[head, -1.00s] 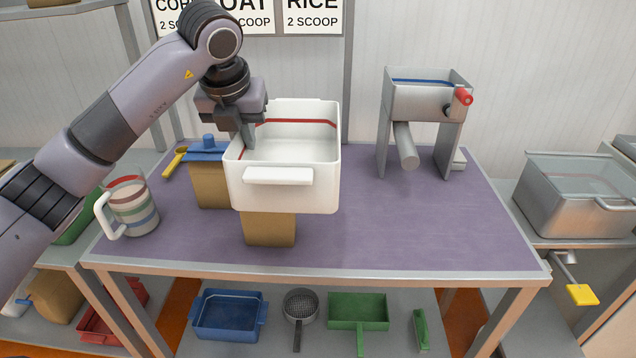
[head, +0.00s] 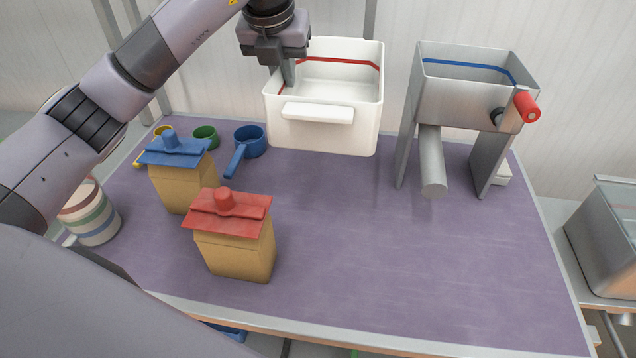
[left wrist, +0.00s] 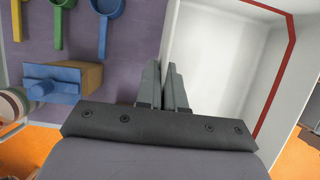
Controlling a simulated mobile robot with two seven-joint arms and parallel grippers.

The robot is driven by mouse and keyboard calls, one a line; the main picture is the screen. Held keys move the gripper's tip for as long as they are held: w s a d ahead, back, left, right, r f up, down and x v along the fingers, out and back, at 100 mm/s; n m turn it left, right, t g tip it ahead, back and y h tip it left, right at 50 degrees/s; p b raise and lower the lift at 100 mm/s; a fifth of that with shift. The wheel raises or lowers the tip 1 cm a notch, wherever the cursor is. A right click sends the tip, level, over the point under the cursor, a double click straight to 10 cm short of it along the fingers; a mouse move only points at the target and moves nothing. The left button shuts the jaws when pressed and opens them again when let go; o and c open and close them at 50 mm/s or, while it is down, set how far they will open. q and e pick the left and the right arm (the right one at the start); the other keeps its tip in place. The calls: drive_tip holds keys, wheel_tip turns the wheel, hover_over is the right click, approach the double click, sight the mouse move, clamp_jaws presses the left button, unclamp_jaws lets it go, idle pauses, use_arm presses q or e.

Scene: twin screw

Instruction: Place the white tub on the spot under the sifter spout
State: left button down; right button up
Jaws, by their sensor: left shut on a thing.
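The white tub (head: 325,128), with a red line inside its rim, is held above the table toward the back. My left gripper (head: 288,72) is shut on the tub's left wall. In the left wrist view the fingers (left wrist: 165,88) pinch that wall, and the tub's inside (left wrist: 225,60) shows to the right. The metal sifter (head: 460,100) stands on two side plates to the right of the tub, with a red-knobbed crank. Its spout (head: 432,165) points down toward the front. The tub is apart from the sifter. My right gripper is not in view.
A bag with a blue top (head: 182,185) and a bag with a red top (head: 235,250) stand at the left. The purple tabletop (head: 400,270) is clear in front of the sifter.

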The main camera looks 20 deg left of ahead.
use_arm(q)
drive_tip(key=f, duration=0.2)
drive_tip(key=f+b, duration=0.1)
drive_tip(key=f, duration=0.1)
drive_tip(key=f+b, duration=0.1)
drive_tip(key=f, duration=0.2)
drive_tip(key=shift+s+f, duration=0.1)
drive_tip(key=shift+s, duration=0.15)
wheel_tip(320, 180, down, 13)
drive_tip(key=shift+f+p, duration=0.15)
drive_tip(key=shift+p, duration=0.25)
drive_tip(key=a, duration=0.2)
drive_tip(key=s+a+p, duration=0.1)
drive_tip(key=a, duration=0.1)
drive_tip(key=shift+a+p, duration=0.2)
drive_tip(key=shift+p, duration=0.1)
drive_tip(key=shift+d+f, duration=0.2)
drive_tip(key=shift+f, duration=0.5)
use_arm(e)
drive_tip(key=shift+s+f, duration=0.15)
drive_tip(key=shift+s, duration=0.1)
use_arm(q)
drive_tip(key=shift+f, duration=0.1)
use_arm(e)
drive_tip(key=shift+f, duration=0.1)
use_arm(q)
drive_tip(key=c, duration=1.3)
unclamp_jaws()
drive_tip(key=shift+o, duration=0.2)
